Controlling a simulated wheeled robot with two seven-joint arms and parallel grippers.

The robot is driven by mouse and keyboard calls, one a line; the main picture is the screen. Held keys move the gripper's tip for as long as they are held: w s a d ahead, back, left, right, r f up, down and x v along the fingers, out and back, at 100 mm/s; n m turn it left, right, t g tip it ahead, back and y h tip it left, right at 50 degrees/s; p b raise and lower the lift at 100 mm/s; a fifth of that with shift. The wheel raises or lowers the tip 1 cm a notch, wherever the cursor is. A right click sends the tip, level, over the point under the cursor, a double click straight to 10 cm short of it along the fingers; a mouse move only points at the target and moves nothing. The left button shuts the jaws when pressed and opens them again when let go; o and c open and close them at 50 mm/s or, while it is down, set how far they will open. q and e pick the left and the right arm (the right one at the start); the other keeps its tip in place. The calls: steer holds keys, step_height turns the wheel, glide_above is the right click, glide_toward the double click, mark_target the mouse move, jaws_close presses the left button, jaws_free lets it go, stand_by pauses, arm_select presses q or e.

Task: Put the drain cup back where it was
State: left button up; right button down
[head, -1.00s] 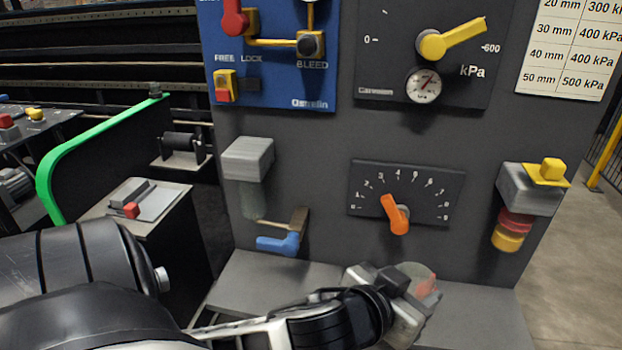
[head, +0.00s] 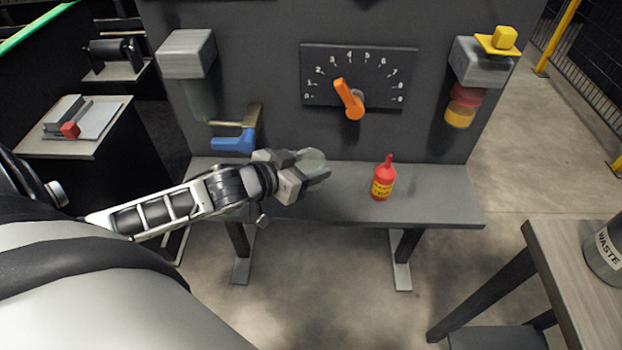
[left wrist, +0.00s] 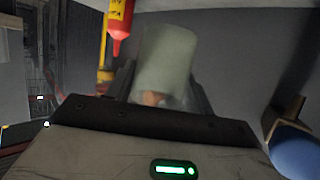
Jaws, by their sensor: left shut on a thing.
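A translucent pale green drain cup (head: 310,162) is between the fingers of my left gripper (head: 300,172), which is shut on it. The cup also shows in the left wrist view (left wrist: 167,60), clasped between dark fingers. In the head view, the gripper holds it close to the panel's lower face, near the back of the grey shelf (head: 420,207). I cannot tell whether the cup touches the shelf. A clear bowl (head: 201,100) hangs under a grey block (head: 187,54) at the panel's left, above a blue-handled lever (head: 233,141). My right gripper is not in view.
A red bottle (head: 383,180) with a yellow label stands on the shelf right of my left gripper. An orange-pointer dial (head: 350,98) is above. A waste bin (head: 606,250) stands on a table at the lower right. The shelf's right end is clear.

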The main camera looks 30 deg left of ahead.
arm_select(q)
steer(key=w+f, duration=0.1)
steer(key=f, duration=0.1)
steer(key=w+a+f, duration=0.1)
steer(key=w+a+f+b, duration=0.1)
steer(key=f, duration=0.1)
steer(key=shift+w+f, duration=0.3)
steer(key=shift+w, duration=0.05)
steer(key=shift+d+f, duration=0.1)
steer(key=shift+f, duration=1.45)
steer(key=shift+f+b, duration=0.1)
steer(key=shift+b, duration=0.2)
steer(key=o, duration=1)
steer(key=shift+c, duration=0.2)
steer(key=p+v, duration=0.2)
steer(key=v, duration=1)
